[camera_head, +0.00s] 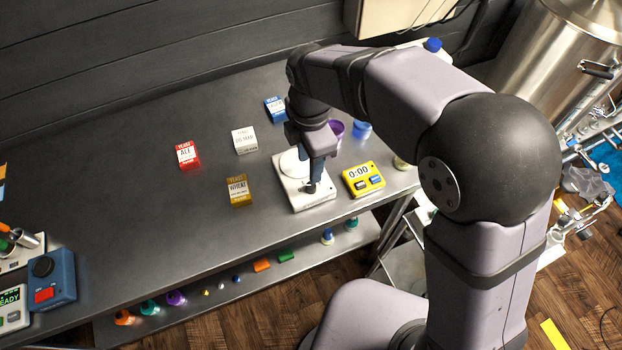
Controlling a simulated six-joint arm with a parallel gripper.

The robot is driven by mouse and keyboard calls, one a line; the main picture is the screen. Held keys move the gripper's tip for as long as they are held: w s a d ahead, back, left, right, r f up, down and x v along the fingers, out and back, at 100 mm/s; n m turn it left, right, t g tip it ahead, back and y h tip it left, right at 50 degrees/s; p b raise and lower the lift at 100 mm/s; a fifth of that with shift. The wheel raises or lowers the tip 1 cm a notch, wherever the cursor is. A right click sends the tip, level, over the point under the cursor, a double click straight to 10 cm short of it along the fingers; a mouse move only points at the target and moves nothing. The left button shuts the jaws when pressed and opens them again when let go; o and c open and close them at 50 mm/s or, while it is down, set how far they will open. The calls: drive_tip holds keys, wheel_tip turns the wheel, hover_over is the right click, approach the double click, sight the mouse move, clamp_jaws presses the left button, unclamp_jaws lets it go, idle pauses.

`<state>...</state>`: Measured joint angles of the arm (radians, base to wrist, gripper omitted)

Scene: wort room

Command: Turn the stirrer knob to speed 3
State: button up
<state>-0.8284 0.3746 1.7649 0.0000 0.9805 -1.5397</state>
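The stirrer (293,196) is a white box with a pale round plate (291,163) on top, on the metal table right of the middle. A small dark knob (309,188) shows near its front. My gripper (315,182) points down over the front part of the stirrer, with its fingertips at or just above the knob. The fingers overlap from this angle, so I cannot tell whether they touch or grip the knob. Any speed marks and the knob's pointer are too small or hidden to read.
A yellow timer (363,180) reading 0:00 stands close right of the stirrer. Purple and blue cups (361,129) are behind it. Red (187,155), white (244,140), yellow (239,190) and blue (275,109) yeast packs lie left and behind. A blue box (52,280) with a black knob is far left.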

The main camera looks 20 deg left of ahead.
sight(311, 187)
drive_tip(key=n, duration=0.4)
drive_tip(key=shift+s+d, duration=0.2)
drive_tip(key=shift+d, duration=0.05)
drive_tip(key=shift+f+p, duration=1.05)
drive_tip(key=shift+f, duration=2.65)
clamp_jaws()
